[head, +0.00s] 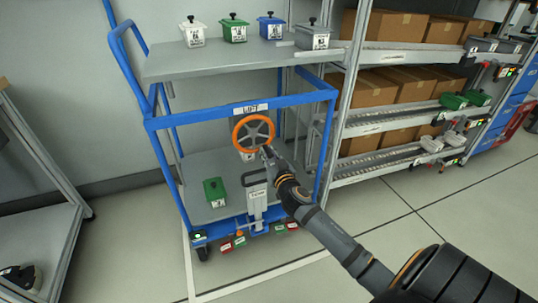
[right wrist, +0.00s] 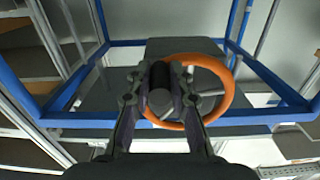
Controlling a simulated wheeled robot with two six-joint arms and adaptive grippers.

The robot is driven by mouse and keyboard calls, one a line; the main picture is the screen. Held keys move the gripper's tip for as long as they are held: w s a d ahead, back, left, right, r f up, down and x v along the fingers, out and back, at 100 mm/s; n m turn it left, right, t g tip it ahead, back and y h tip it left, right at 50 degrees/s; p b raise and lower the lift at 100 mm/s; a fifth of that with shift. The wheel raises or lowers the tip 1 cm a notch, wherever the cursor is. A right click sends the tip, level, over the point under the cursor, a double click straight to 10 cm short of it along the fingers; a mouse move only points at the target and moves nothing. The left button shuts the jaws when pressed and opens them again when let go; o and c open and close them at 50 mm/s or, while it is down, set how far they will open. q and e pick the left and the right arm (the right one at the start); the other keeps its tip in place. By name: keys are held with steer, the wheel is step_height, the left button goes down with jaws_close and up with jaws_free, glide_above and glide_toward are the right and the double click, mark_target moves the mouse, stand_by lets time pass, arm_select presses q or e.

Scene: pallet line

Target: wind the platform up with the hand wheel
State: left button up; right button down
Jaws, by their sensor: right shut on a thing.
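The orange hand wheel (head: 254,132) with grey spokes is on the front of a blue-framed cart, just under a label reading LIFT (head: 250,108). My right gripper (head: 267,150) is at the wheel's lower right side. In the right wrist view its fingers (right wrist: 160,92) are shut on the dark crank knob (right wrist: 160,78), in front of the orange rim (right wrist: 232,92). A grey upper platform (head: 165,68) carries several small lidded boxes. A grey lower deck (head: 200,214) holds a green lidded box (head: 214,191). My left gripper is not in view.
A metal rack (head: 390,112) with cardboard boxes (head: 393,25) stands close to the cart's right. Another rack (head: 40,225) stands at the left. Red and green tags (head: 226,246) hang low at the cart's front. The floor (head: 420,230) at the right is clear.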

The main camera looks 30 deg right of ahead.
steer(key=shift+a, duration=0.2)
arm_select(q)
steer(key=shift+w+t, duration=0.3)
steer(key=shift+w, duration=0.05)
arm_select(e)
steer(key=c, duration=1.2)
jaws_free()
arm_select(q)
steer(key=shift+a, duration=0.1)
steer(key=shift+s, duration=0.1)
arm_select(e)
steer(key=shift+s+a, duration=0.1)
steer(key=shift+s, duration=0.3)
steer(key=v, duration=1.1)
